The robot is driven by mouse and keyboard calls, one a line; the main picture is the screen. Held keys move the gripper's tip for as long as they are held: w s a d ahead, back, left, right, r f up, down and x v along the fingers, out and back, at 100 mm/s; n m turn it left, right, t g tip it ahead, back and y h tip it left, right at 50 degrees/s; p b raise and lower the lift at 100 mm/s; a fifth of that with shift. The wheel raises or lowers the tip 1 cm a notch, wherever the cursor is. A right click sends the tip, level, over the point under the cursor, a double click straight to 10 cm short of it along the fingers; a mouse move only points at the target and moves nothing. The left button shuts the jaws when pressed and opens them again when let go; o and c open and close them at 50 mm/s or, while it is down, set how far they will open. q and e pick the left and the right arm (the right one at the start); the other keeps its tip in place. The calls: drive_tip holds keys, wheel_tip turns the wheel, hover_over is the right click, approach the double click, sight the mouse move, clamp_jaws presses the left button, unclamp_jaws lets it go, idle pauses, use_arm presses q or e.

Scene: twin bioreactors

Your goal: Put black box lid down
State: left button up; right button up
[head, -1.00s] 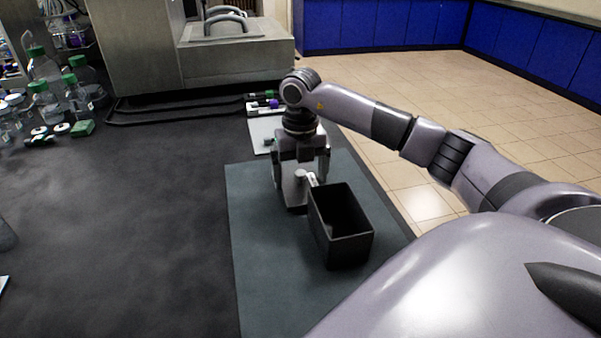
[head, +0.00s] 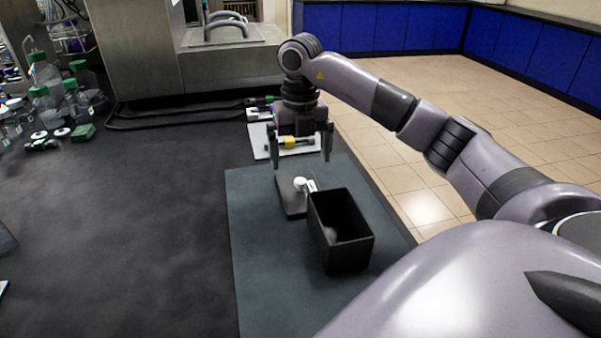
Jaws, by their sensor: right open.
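The black box (head: 346,254) stands open on the grey-green mat (head: 255,262), and its inside is dark. The flat dark lid (head: 290,207) lies on the mat just behind the box, with a small white piece (head: 301,184) by its right side. My right gripper (head: 301,160) is above the lid, pointing down, with its two fingers spread wide and nothing between them. My left gripper is not in view.
A pale tray (head: 262,150) with yellow-, purple- and green-marked items lies behind the mat. Green-capped bottles (head: 45,75) stand at the far left beside a steel machine (head: 140,50). The dark bench (head: 150,220) left of the mat is clear.

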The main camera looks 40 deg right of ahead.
sight(300, 180)
wheel_tip(300, 180, up, 6)
drive_tip(key=shift+f+p, duration=0.25)
drive_tip(key=shift+p, duration=0.2)
idle(0.3)
